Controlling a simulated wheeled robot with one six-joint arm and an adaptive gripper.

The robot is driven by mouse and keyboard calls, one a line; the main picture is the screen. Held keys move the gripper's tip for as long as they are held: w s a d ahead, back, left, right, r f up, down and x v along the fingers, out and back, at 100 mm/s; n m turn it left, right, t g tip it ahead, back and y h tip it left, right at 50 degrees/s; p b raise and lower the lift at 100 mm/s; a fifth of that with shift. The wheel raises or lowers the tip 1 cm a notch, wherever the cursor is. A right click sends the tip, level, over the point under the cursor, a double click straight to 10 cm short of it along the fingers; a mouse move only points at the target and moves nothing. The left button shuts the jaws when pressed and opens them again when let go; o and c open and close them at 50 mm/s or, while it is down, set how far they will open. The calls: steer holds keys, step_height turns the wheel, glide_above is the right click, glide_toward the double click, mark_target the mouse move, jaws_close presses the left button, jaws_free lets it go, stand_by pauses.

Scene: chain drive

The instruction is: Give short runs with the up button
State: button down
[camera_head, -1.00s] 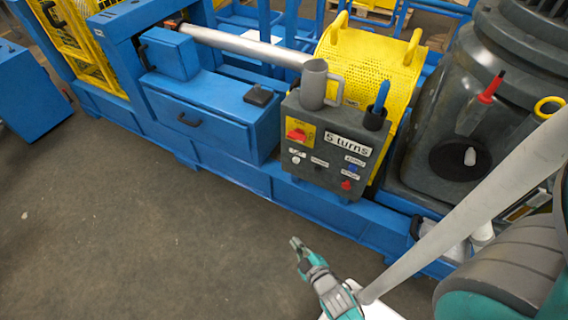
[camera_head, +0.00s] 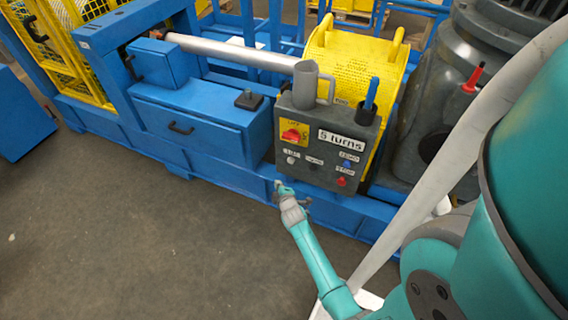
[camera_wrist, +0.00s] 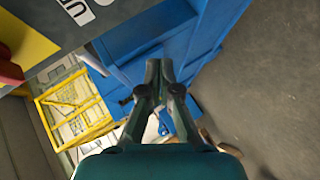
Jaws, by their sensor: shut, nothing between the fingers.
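The dark grey control box (camera_head: 325,135) has a "5 turns" label, a red rotary knob (camera_head: 291,135) on a yellow plate, and small buttons below. A white button (camera_head: 291,159) sits at the lower left, a dark one (camera_head: 315,166) beside it, a blue one (camera_head: 347,165) and a red one (camera_head: 341,182) to the right. The button labels are too small to read surely, so I cannot tell which is up. My gripper (camera_head: 279,186) is shut and empty, just below and left of the white button. The wrist view shows its closed fingertips (camera_wrist: 160,66) and part of the panel (camera_wrist: 100,35).
A blue cabinet (camera_head: 190,125) with a black-topped block (camera_head: 249,99) is to the left. A perforated yellow guard (camera_head: 345,60) stands behind. The floor in front is clear.

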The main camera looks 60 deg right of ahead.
mark_target(291, 160)
steer(key=shift+w+d, duration=0.15)
steer(key=shift+d, duration=0.05)
steer(key=d, duration=0.8)
steer(key=shift+w+d, duration=0.3)
steer(key=shift+d, duration=0.05)
steer(key=shift+d, duration=0.1)
stand_by(1.5)
steer(key=shift+d, duration=0.35)
steer(key=shift+w+d, duration=0.1)
steer(key=shift+d, duration=0.4)
stand_by(2.6)
stand_by(0.9)
steer(key=shift+a, duration=0.9)
